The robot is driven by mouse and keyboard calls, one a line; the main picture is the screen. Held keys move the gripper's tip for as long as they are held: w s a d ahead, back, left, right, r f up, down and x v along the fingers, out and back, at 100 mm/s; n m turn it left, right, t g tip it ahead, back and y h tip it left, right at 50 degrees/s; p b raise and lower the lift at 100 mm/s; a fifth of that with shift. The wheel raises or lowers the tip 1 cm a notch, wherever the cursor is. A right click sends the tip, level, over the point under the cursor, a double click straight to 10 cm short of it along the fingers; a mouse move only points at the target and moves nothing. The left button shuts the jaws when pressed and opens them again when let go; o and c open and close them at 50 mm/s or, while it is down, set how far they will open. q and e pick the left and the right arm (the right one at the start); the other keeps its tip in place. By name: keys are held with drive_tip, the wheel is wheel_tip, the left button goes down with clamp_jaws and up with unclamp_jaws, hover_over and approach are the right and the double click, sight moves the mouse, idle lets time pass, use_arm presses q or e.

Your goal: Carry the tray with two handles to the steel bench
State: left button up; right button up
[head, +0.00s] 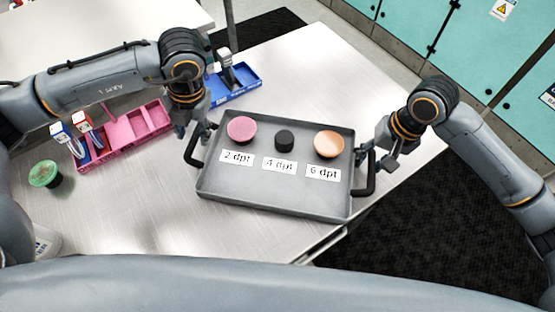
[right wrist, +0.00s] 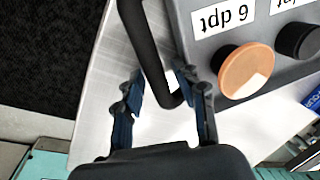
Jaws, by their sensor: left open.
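The grey tray (head: 270,190) lies flat on a brushed-metal bench (head: 130,210), near its front right edge. It carries a pink disc (head: 242,129), a black knob-like piece (head: 284,139) and an orange disc (head: 329,143), above labels 2, 4 and 6 dpt. My left gripper (head: 195,130) is open at the left black handle (head: 190,152); its fingertips are partly hidden. My right gripper (head: 376,156) is at the right handle (head: 371,178). In the right wrist view its fingers (right wrist: 163,82) stand apart on either side of the handle (right wrist: 153,60), with gaps visible.
A pink compartment box (head: 125,138) and a blue tray (head: 236,88) stand left of and behind the tray. A green-topped pot (head: 45,174) is at far left. A white table (head: 110,30) lies behind. Dark floor (head: 420,215) is beyond the right edge. Teal cabinets (head: 430,25) stand behind.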

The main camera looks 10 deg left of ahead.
drive_tip(key=shift+r, duration=0.15)
use_arm(q)
drive_tip(key=r, duration=0.3)
drive_tip(key=shift+d+r, duration=0.1)
drive_tip(key=shift+d, duration=0.2)
use_arm(e)
wheel_tip(320, 180, up, 12)
drive_tip(key=d, duration=0.2)
drive_tip(key=shift+d+f, duration=0.15)
drive_tip(key=shift+f, duration=0.1)
drive_tip(key=shift+s, duration=0.1)
